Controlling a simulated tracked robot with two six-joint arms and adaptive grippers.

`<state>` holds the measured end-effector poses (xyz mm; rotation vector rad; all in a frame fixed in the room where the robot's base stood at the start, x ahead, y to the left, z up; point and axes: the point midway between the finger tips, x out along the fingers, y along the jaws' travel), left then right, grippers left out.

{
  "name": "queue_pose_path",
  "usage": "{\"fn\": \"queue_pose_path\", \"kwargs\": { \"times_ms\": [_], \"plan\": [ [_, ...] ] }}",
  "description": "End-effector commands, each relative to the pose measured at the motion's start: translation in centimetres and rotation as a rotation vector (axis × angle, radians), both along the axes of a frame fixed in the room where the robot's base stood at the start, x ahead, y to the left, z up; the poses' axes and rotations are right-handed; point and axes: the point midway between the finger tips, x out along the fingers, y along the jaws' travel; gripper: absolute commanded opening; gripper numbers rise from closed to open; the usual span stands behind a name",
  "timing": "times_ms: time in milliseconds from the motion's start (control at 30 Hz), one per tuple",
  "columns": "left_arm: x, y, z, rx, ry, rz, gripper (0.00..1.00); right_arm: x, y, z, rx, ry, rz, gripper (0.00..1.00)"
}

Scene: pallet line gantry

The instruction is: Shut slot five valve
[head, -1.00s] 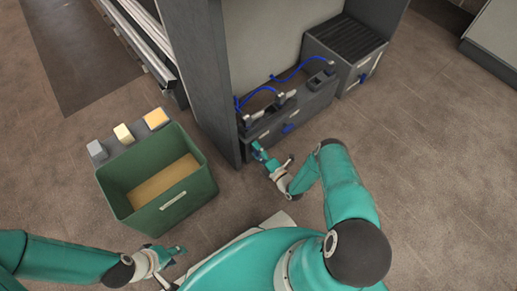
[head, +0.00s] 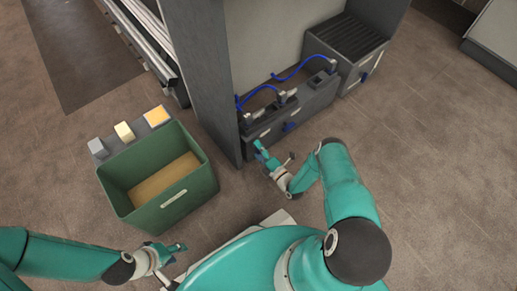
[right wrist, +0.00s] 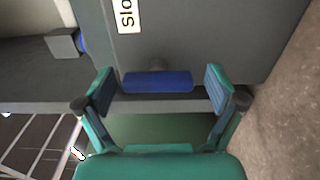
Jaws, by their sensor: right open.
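A blue valve handle (right wrist: 157,81) is on a dark grey panel (right wrist: 200,35) in the right wrist view. It lies crosswise between the two fingers of my right gripper (right wrist: 160,76), which is open around it; I see no clear contact. In the head view my right gripper (head: 274,157) is at the near left end of the dark valve box (head: 310,108). Another blue handle (head: 289,127) shows on that box. My left gripper (head: 171,262) is open and empty above the floor.
A green bin (head: 189,190) stands on the left, with grey, cream and orange blocks (head: 157,116) along its back. A tall grey post (head: 205,80) rises beside the valve box. Blue hoses (head: 300,67) run above the box.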

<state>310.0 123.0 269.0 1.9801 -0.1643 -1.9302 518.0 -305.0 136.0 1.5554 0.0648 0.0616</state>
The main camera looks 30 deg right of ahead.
Motion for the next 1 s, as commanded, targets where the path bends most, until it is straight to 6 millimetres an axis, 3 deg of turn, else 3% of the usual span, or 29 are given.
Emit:
{"fn": "queue_pose_path", "kwargs": {
  "times_ms": [267, 700, 1000],
  "plan": [
    [0.0, 0.0, 0.1, 0.000, 0.000, 0.000, 0.40, -2.3, -0.4, -0.1, 0.002, 0.002, -0.004, 0.94],
    [0.0, 0.0, 0.1, 0.000, 0.000, 0.000, 0.40, -10.4, -0.9, -0.2, 0.002, 0.003, -0.003, 0.94],
    [0.0, 0.0, 0.1, 0.000, 0.000, 0.000, 0.40, -11.9, -0.9, -0.1, 0.000, 0.001, 0.002, 0.94]
  ]
}}
